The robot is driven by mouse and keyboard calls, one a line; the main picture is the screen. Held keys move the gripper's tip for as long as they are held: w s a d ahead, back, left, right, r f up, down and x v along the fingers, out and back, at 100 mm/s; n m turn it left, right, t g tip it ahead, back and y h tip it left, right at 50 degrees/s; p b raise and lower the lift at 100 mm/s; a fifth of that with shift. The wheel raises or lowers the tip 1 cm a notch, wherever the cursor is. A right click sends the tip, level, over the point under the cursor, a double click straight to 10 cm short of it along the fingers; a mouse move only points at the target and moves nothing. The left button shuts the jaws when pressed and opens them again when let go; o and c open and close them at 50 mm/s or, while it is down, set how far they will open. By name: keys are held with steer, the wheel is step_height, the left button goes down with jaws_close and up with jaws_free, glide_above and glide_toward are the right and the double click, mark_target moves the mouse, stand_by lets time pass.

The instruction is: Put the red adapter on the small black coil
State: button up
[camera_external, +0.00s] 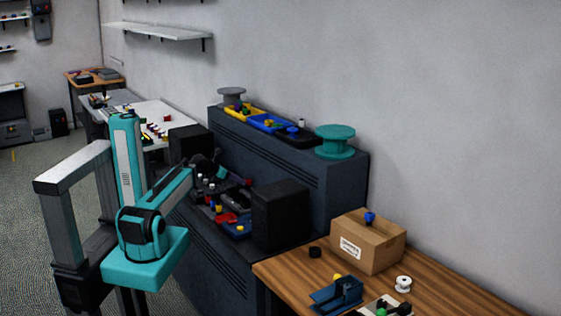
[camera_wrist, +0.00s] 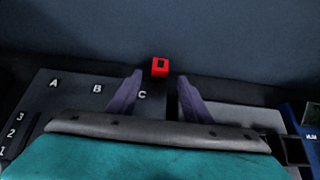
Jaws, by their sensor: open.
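The red adapter (camera_wrist: 160,66), a small red block with a dark square opening, is in the wrist view at the base of the dark wall, just beyond my fingertips. My gripper (camera_wrist: 160,80) is open and empty, its two purple fingers on either side of the line to the adapter and not touching it. In the external view, my gripper (camera_external: 203,166) is over the lower shelf of the dark cabinet.
A dark board (camera_wrist: 70,95) marked with letters and numbers lies under my gripper. A black box (camera_external: 281,215) stands right of the shelf items. Coloured trays (camera_external: 268,123) and a teal spool (camera_external: 335,142) sit on top. The cardboard box (camera_external: 368,240) occupies the wooden table (camera_external: 285,270).

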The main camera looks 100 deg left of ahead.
mark_target(248, 184)
steer(key=shift+w+a+f, duration=0.1)
steer(key=shift+w, duration=0.05)
steer(key=shift+p+x, duration=0.5)
steer(key=shift+x, duration=2.05)
steer(key=shift+f, duration=0.1)
jaws_close()
